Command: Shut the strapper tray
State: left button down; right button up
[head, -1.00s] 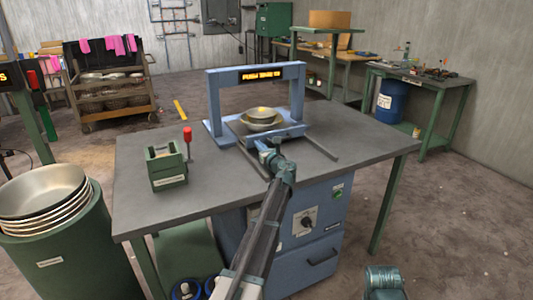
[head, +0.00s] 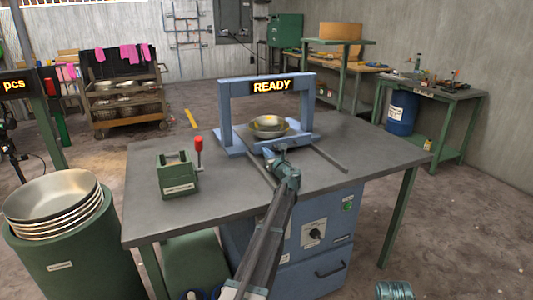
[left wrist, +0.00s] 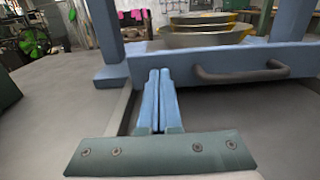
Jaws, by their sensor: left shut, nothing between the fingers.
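The strapper's blue arch (head: 223,108) stands on the grey table, its display reading READY. The blue strapper tray (left wrist: 185,72) sits at the foot of the arch between two rails, with a grey bar handle (left wrist: 240,73) on its front. Stacked metal bowls (head: 269,126) with yellow on them rest on the tray inside the arch; they also show in the left wrist view (left wrist: 200,38). My left gripper (head: 277,154) is shut and empty. Its fingertips (left wrist: 159,74) are at the tray's front face, left of the handle; I cannot tell if they touch. My right gripper's fingers are not visible.
A green box (head: 177,174) with a red-topped lever (head: 199,150) stands on the table's left part. A green drum (head: 65,250) with stacked metal bowls (head: 55,195) is left of the table (head: 225,190). The table's right side is clear.

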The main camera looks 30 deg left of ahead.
pick_arm(q)
jog(key=v, duration=1.4)
